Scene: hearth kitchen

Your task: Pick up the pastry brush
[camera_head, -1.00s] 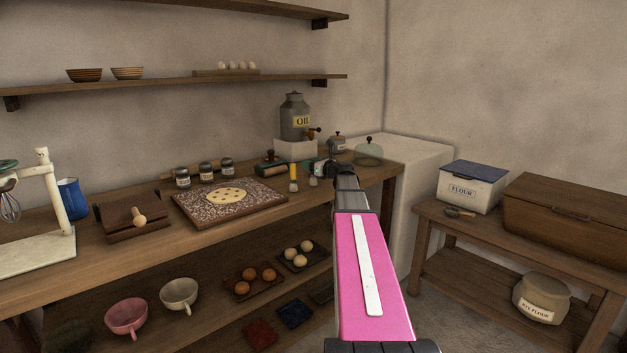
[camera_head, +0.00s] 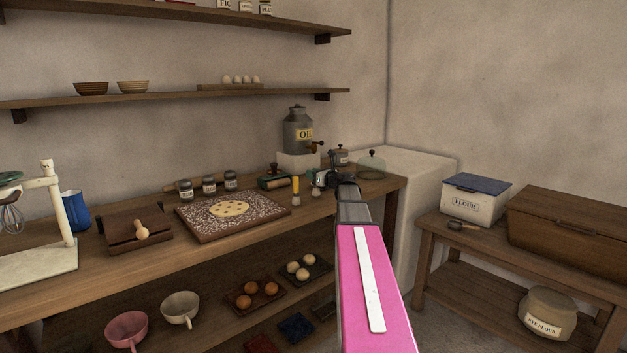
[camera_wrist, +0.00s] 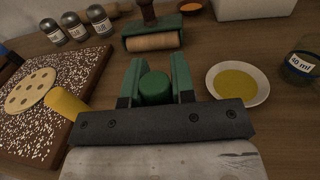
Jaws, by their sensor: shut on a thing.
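A brush (camera_head: 316,192) with pale bristles is at my gripper (camera_head: 321,178), toward the right end of the wooden counter. In the wrist view, my gripper (camera_wrist: 157,75) is shut on its round green handle (camera_wrist: 155,88), which sits between the two green fingers. The bristles are hidden in that view, and I cannot tell whether they touch the counter. A second brush with a yellow handle (camera_head: 296,185) stands upright just left of my gripper. Its yellow handle also shows in the wrist view (camera_wrist: 66,104).
A speckled board (camera_head: 195,222) with dough lies left. A green-framed roller (camera_wrist: 152,40) is behind my gripper. A saucer of yellow liquid (camera_wrist: 264,93) and a glass marked 50 ml (camera_wrist: 301,67) are right. Labelled jars (camera_head: 209,185) and an oil can (camera_head: 297,130) stand behind.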

